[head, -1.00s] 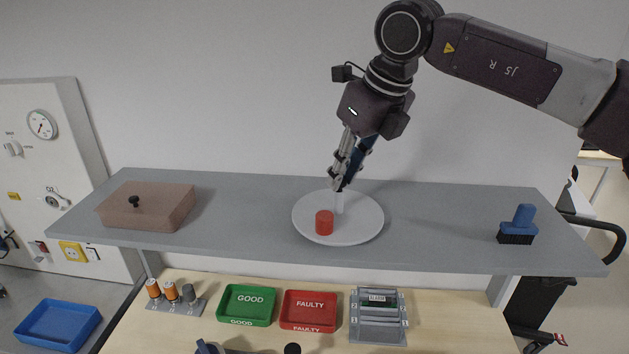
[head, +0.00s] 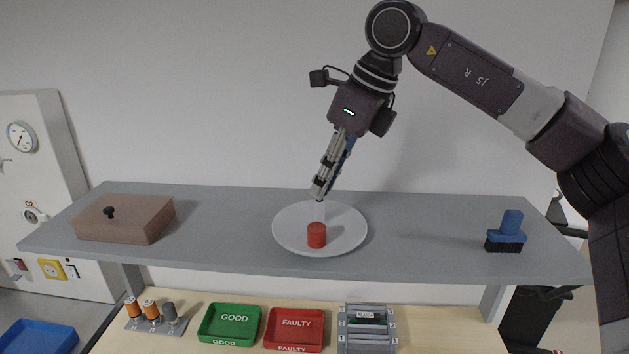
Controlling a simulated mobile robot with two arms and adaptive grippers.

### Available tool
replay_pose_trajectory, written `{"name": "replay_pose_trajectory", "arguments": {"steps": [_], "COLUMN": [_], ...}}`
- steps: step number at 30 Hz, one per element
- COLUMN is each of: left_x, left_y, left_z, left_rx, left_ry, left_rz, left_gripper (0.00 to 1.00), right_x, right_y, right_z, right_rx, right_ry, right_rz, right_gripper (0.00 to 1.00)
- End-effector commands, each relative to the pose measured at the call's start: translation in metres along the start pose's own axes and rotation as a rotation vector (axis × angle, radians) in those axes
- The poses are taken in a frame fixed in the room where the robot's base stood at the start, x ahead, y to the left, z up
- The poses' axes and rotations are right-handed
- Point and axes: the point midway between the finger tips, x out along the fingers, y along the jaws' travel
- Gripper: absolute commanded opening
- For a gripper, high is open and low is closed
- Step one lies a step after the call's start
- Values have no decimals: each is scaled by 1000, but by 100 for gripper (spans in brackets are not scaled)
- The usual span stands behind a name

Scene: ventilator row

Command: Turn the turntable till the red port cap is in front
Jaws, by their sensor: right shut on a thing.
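The turntable (head: 345,238) is a round pale disc on the grey shelf. The red port cap (head: 316,235) stands on its near part, very slightly left of the disc's middle line. A short white peg (head: 319,211) rises from the disc behind the cap, and the cap hides its foot. My right gripper (head: 318,195) points down from above and is shut on the top of the white peg. My left gripper is not in view.
On the grey shelf (head: 420,240), a brown box (head: 130,222) with a black knob stands at left and a blue brush (head: 508,233) at right. Below are a green tray (head: 229,323), a red tray (head: 294,330) and a grey rack (head: 367,330). The shelf is clear beside the disc.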

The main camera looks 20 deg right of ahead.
Motion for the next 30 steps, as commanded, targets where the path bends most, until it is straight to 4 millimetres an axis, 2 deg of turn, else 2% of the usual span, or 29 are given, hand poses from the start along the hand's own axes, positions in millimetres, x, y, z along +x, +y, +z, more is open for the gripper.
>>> {"name": "replay_pose_trajectory", "arguments": {"steps": [15, 16, 21, 30], "left_x": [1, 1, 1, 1], "left_y": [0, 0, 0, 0], "left_z": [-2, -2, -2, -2], "left_rx": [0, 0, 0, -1], "left_ry": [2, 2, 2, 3], "left_rz": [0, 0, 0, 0], "left_gripper": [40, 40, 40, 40], "right_x": [1, 1, 0, -2], "right_y": [-1, -1, -1, -1], "right_z": [-4, -4, -3, -3], "right_rx": [-5, -5, -5, -5], "right_ry": [4, 4, 3, 0], "right_rz": [5, 5, 4, 3], "right_gripper": [0, 19, 37, 37]}}
